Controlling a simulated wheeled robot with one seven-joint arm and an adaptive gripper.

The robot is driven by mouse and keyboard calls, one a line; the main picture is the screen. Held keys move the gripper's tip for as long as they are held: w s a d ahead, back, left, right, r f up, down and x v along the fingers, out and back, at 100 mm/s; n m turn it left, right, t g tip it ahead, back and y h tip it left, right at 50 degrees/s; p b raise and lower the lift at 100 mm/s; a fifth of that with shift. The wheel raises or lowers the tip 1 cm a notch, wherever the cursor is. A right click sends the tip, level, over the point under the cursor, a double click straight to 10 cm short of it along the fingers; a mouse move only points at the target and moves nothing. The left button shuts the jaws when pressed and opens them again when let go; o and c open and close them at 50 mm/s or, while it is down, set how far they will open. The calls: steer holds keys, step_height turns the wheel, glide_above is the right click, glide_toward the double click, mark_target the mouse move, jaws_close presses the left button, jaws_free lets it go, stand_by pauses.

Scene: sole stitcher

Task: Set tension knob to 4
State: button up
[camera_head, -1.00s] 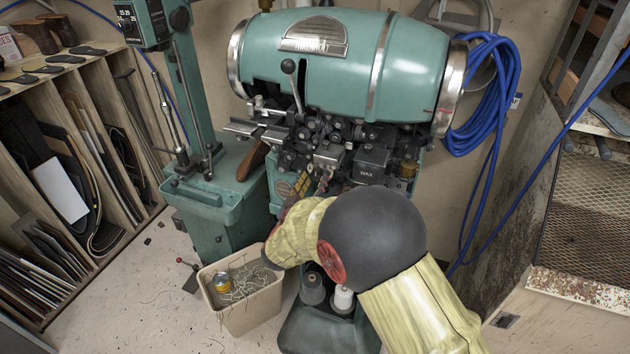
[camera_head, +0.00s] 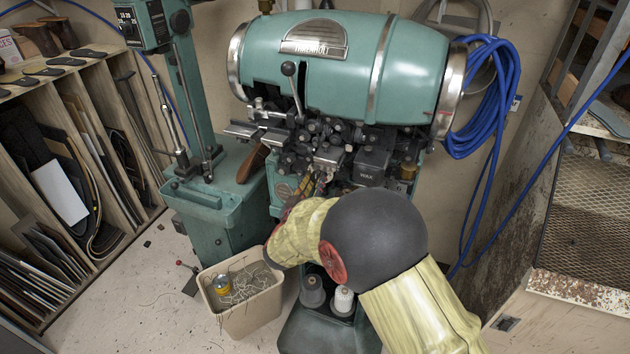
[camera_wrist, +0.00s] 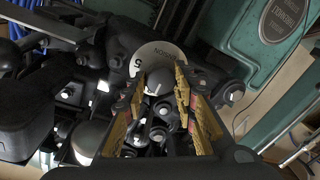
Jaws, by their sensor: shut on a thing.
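The tension knob (camera_wrist: 158,80) is a small grey knob with a light pointer line, seen in the wrist view. It sits in front of a pale round dial plate (camera_wrist: 165,53) lettered with part of "TENSION" and a figure 5. Other figures are hidden or too small to read. My gripper (camera_wrist: 161,92) has its yellow-padded fingers on both sides of the knob, shut on it. In the head view, my gripper (camera_head: 312,186) reaches into the front of the green stitcher (camera_head: 340,70), below its barrel. The knob is hidden there.
Dark linkages and a box marked WAX (camera_head: 371,165) crowd around my gripper. A lever with a round black knob (camera_head: 289,70) stands above left. A beige bin (camera_head: 245,308) is on the floor, and a blue hose (camera_head: 488,95) hangs at right.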

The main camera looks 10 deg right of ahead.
steer(key=shift+c, duration=1.1)
steer(key=shift+m, duration=0.3)
steer(key=m+b, duration=0.2)
steer(key=shift+f+m, duration=0.2)
steer(key=shift+m, duration=0.1)
steer(key=m+b, duration=0.3)
steer(key=m, duration=0.1)
steer(key=shift+h, duration=0.3)
steer(key=shift+m+b, duration=0.6)
steer(key=shift+m, duration=0.2)
steer(key=shift+r, duration=0.1)
steer(key=o, duration=1.1)
steer(key=shift+o, duration=0.2)
